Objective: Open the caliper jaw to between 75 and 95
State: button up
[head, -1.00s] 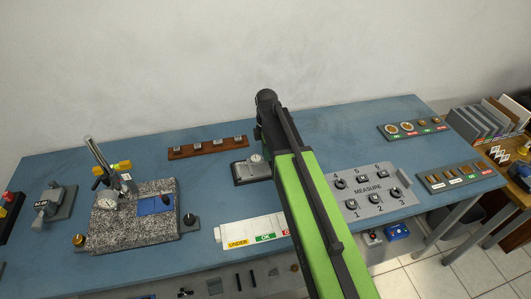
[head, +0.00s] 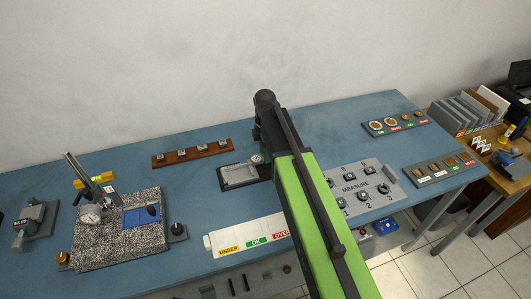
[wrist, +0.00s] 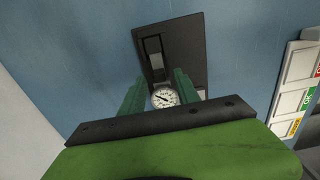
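The caliper (head: 240,175) appears to be the dark-based device with a pale plate and a small round dial, on the blue bench left of my arm. Part of it is hidden by my arm. In the wrist view its dark base (wrist: 185,45) lies ahead, with a slot-like grey part on it. The white dial (wrist: 165,97) shows between the two green fingers of my gripper (wrist: 159,80). The fingers are apart. I cannot tell whether they touch anything, and the dial reading is too small to be sure of. My gripper is hidden in the head view.
A granite block (head: 110,245) with a dial stand is at the left. A wooden rack (head: 193,153) stands behind the caliper. An UNDER/OK/OVER strip (head: 249,237) lies in front. A MEASURE button panel (head: 362,188) is right of my arm. The bench behind my arm is clear.

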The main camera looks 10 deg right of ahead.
jog(key=shift+r, duration=0.1)
notch_tip(320, 180, up, 17)
jog(key=p, duration=1.7)
jog(key=s+d+f+m+b, duration=0.2)
jog(key=s+f+m+b, duration=0.1)
jog(key=s+m, duration=0.4)
jog(key=s+d+f+m+b, duration=0.1)
jog(key=s+f+m+b, duration=0.3)
jog(key=s+m, duration=0.4)
jog(key=m, duration=0.4)
jog(key=shift+d+f+m, duration=0.25)
jog(key=shift+d+m, duration=0.15)
